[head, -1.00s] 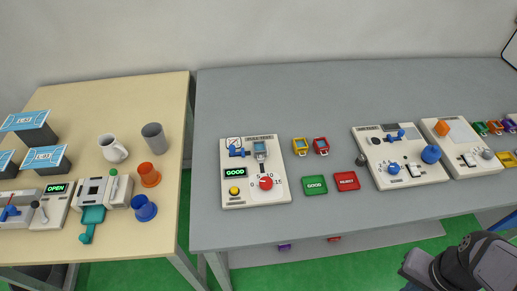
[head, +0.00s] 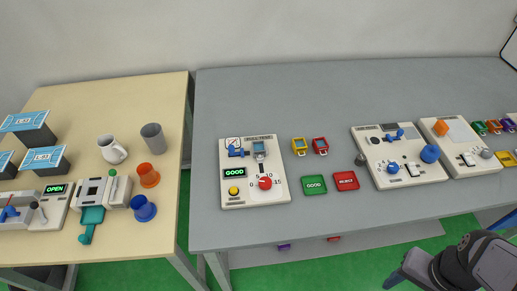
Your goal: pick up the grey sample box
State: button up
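No plain grey box that I can name for certain as the sample box shows. On the wooden table at the left, several dark grey boxes carry light blue printed tops: one at the back (head: 38,137), one in front of it (head: 46,171), and one cut by the left edge. Which of these, if any, is the sample box I cannot tell. Part of my arm shows in the lower right corner, far from these boxes. My gripper's fingers are not visible.
The wooden table (head: 105,95) also holds a white mug (head: 112,150), grey (head: 153,137), orange (head: 149,175) and blue cups (head: 144,208), and white devices. The grey table (head: 270,95) holds a test panel (head: 270,191), green GOOD (head: 313,185) and red REJECT plates (head: 346,180); its back is clear.

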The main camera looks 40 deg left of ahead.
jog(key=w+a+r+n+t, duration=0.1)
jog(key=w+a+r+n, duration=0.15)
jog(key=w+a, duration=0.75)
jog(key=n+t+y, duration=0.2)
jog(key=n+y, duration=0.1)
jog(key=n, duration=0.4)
send_over(259, 146)
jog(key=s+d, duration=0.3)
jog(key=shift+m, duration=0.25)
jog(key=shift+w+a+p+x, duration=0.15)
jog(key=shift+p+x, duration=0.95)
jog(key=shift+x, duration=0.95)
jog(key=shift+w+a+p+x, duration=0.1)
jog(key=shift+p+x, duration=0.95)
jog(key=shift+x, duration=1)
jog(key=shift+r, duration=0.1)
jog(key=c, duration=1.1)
